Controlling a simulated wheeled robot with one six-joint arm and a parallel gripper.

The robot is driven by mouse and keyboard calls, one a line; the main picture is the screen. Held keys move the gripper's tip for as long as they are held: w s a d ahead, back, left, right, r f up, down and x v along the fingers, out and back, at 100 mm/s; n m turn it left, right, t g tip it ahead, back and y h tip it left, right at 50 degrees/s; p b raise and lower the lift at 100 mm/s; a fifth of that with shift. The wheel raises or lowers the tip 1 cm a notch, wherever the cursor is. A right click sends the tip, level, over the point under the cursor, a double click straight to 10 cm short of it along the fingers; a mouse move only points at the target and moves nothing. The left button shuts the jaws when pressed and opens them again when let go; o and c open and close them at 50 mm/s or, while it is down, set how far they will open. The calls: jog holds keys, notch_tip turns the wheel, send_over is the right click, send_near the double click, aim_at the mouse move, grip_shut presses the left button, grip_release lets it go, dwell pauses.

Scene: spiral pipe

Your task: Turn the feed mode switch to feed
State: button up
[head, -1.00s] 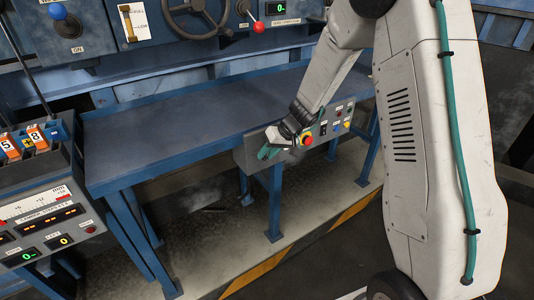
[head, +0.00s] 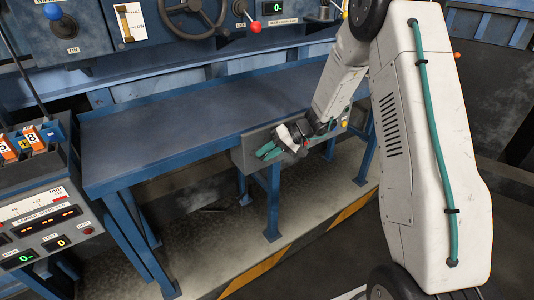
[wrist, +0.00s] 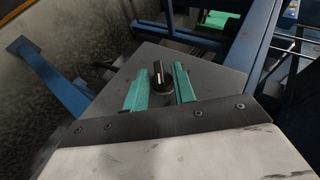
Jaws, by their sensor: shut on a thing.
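The feed mode switch is a black knob with a white pointer line (wrist: 159,76) on a grey control box, seen in the wrist view. Its pointer runs nearly straight up and down in that picture. The green fingers of my gripper (wrist: 160,88) stand on either side of the knob, shut on it. In the head view my gripper (head: 271,151) is at the front of the grey control box (head: 249,157) under the bench edge. There the knob is hidden by the gripper. No switch labels are readable.
A long blue bench (head: 205,108) stands behind and above the control box. A box with orange digit tiles and green displays (head: 42,230) is at the left. A yellow and black striped floor edge (head: 300,245) runs below.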

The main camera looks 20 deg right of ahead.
jog(key=o, duration=0.6)
jog(key=shift+o, duration=0.2)
jog(key=shift+d, duration=0.1)
jog(key=v, duration=0.7)
jog(key=shift+d+r, duration=0.15)
jog(key=shift+d, duration=0.1)
jog(key=shift+s, duration=0.1)
